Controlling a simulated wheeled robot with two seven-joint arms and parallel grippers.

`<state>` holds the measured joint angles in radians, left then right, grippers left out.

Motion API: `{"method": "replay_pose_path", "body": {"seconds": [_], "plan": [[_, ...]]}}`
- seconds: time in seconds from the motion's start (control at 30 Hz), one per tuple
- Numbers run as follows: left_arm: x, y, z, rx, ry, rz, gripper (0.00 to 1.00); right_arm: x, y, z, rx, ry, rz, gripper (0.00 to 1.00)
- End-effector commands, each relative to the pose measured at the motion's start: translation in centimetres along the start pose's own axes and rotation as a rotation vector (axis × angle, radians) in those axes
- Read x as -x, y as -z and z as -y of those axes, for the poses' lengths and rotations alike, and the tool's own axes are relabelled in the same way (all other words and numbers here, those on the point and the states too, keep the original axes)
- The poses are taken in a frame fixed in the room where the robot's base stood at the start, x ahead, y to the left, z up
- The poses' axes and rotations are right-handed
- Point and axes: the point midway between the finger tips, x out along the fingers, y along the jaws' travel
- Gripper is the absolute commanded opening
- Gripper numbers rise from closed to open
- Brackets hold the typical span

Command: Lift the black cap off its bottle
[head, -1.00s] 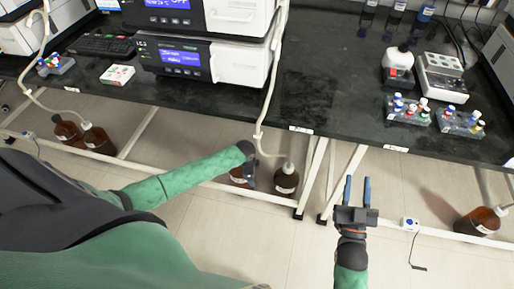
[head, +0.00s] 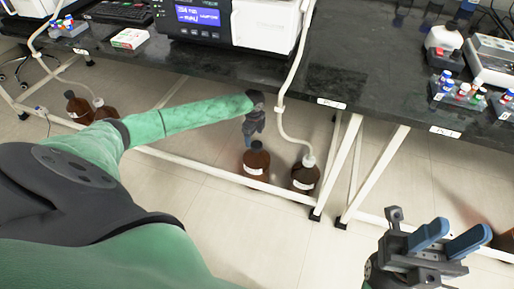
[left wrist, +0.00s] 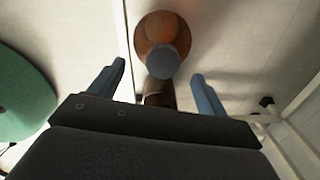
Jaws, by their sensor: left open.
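A brown bottle (head: 256,163) with a black cap (head: 256,146) stands upright on the floor under the bench. My left gripper (head: 252,136) hangs fingers-down just above it in the head view. In the left wrist view, the open fingers (left wrist: 158,72) frame the dark round cap (left wrist: 163,62), which sits on the brown bottle (left wrist: 160,25). The gap between fingers and cap height is hard to judge; nothing is gripped. My right gripper (head: 458,236) is open and empty at the lower right of the head view.
A second brown bottle (head: 305,177) with a white tube in its top stands close to the right. White bench legs (head: 340,170) and a low rail (head: 205,176) are near. The dark bench top (head: 350,70) overhangs behind. Floor in front is clear.

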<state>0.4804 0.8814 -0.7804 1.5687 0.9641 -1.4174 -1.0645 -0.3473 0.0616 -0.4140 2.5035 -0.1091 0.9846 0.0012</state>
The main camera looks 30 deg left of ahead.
Motion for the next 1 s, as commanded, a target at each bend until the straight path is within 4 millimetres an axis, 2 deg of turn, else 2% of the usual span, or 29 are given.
{"method": "replay_pose_path", "body": {"seconds": [0.17, 0.5, 0.77, 1.0], "plan": [[-1.2, 0.1, 0.2, 0.000, 0.001, -0.001, 0.77, 0.3, -0.1, 0.1, -0.008, -0.004, -0.002, 0.36], [-5.4, 0.4, 0.7, 0.001, 0.001, 0.000, 0.77, 1.1, -0.4, 0.4, -0.041, -0.019, -0.010, 0.36], [-5.6, 0.4, 0.7, 0.001, 0.002, 0.000, 0.77, 0.8, -0.4, 0.4, -0.044, -0.019, -0.015, 0.36], [-5.6, 0.4, 0.7, 0.001, 0.002, 0.000, 0.32, 0.8, -0.4, 0.4, -0.044, -0.018, -0.015, 0.36]]}}
